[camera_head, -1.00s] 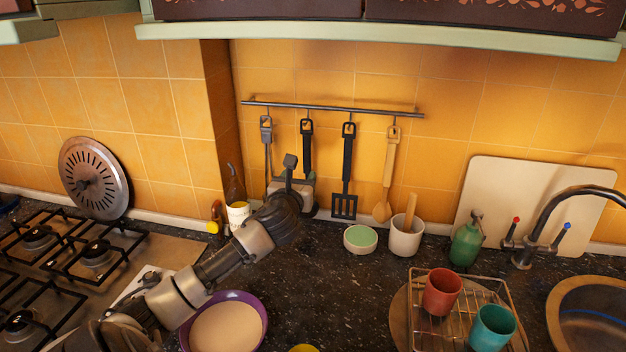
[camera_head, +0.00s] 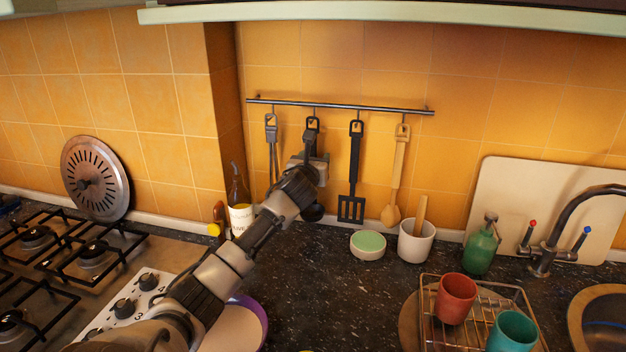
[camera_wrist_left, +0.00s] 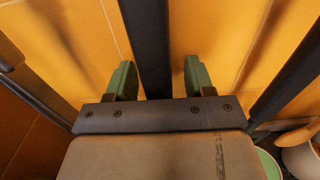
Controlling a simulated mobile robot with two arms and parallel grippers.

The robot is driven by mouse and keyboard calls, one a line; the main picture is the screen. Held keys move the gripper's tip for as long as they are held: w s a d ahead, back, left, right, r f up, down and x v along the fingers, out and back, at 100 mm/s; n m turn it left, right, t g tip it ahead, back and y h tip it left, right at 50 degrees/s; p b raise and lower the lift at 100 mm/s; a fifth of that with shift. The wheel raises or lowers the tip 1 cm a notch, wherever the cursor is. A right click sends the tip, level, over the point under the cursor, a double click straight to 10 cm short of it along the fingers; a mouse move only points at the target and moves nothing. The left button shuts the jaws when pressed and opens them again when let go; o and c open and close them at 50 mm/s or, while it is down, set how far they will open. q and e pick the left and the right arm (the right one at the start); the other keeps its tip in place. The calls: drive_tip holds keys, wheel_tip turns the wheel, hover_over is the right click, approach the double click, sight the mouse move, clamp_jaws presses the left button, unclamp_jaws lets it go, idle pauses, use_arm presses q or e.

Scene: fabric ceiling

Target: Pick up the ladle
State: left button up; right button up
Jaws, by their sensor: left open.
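The black ladle (camera_head: 312,126) hangs by its handle from the wall rail, second from the left. Its dark bowl (camera_head: 313,213) shows below my left gripper (camera_head: 312,160), which hides the middle of the handle in the head view. In the left wrist view, the ladle's dark handle (camera_wrist_left: 150,45) runs between the two green fingertips of my left gripper (camera_wrist_left: 159,80). The fingers are open, with a visible gap on each side of the handle. My right gripper is not in view.
Tongs (camera_head: 271,135) hang left of the ladle, a black spatula (camera_head: 354,165) and wooden spoon (camera_head: 397,170) right of it, all on the rail (camera_head: 375,108). A bottle (camera_head: 240,215), green-topped bowl (camera_head: 368,245) and white cup (camera_head: 416,243) stand below on the counter.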

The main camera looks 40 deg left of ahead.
use_arm(q)
drive_tip(key=shift+r, duration=0.1)
drive_tip(key=shift+c, duration=0.6)
clamp_jaws()
